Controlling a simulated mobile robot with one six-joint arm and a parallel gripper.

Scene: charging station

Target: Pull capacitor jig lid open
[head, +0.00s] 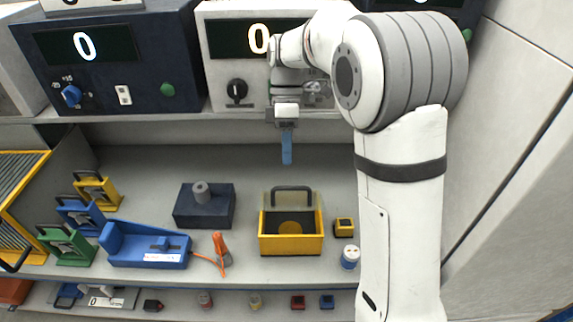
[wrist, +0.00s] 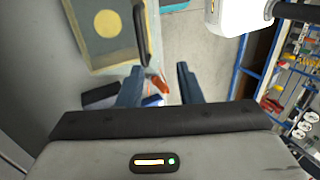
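The capacitor jig is a yellow box (head: 291,246) on the bench, right of centre in the head view, with a round yellow disc (head: 290,227) inside. Its clear lid (head: 317,200) looks raised at the back, with a dark handle (head: 291,188) along its upper edge. In the wrist view the disc (wrist: 107,23) shows through the lid, and the handle (wrist: 140,35) is at the lid's right edge. My gripper (head: 287,160) is above and behind the jig, apart from it. In the wrist view its blue fingers (wrist: 160,82) are spread and empty.
A dark block with a grey knob (head: 203,205), an orange tool (head: 220,248) and a blue fixture (head: 148,249) stand to the left. Instruments with displays (head: 105,45) line the upper shelf.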

